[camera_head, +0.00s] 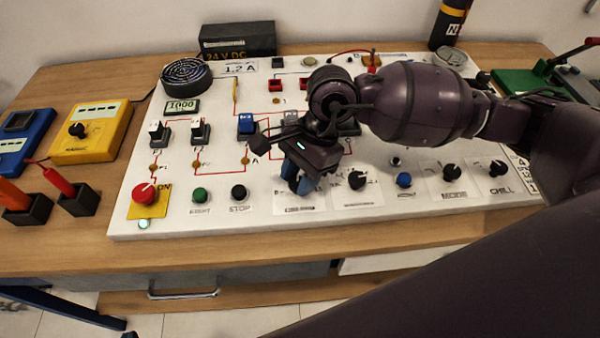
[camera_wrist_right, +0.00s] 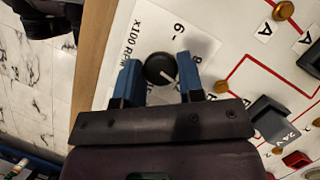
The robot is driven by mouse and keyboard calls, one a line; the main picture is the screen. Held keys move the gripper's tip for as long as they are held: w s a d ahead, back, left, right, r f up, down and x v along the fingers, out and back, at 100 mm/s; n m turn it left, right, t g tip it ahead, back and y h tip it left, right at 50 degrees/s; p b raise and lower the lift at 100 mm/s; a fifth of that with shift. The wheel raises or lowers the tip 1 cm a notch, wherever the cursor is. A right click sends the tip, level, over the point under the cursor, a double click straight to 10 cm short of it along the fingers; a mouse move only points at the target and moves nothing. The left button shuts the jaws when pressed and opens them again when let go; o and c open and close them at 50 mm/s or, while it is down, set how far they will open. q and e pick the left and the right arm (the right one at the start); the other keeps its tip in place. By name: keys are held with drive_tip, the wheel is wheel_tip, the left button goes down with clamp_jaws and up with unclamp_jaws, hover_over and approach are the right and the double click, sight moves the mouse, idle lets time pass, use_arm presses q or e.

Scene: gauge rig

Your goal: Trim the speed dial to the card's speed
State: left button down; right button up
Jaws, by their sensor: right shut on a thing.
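The speed dial (camera_wrist_right: 160,68) is a round black knob with a white pointer line, on a white scale plate (camera_wrist_right: 124,60) marked "x100 R" and with a 6 visible. My right gripper (camera_wrist_right: 161,80) has its blue fingers on either side of the dial and is shut on it. In the head view the right gripper (camera_head: 299,180) points down at the panel's front and hides the dial. A small display (camera_head: 181,106) below the round fan (camera_head: 186,76) appears to read 1000. I cannot make out which card gives the speed. My left gripper is not in view.
The white panel (camera_head: 120,222) carries several other controls. A red knob (camera_head: 144,193) sits on yellow at the front left. A yellow meter (camera_head: 92,132) stands left of the panel.

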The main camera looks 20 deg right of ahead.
drive_tip(key=shift+r+m+t+p, duration=0.15)
drive_tip(key=shift+m+t+p, duration=0.15)
drive_tip(key=shift+m, duration=0.6)
drive_tip(key=shift+m+t+p, duration=0.3)
drive_tip(key=shift+m+p, duration=0.05)
drive_tip(key=shift+m, duration=0.75)
drive_tip(key=shift+d, duration=0.1)
drive_tip(key=o, duration=0.9)
drive_tip(key=p+v, duration=0.1)
drive_tip(key=v, duration=0.9)
drive_tip(key=shift+s+d+r, duration=0.2)
drive_tip(key=shift+s+r, duration=0.05)
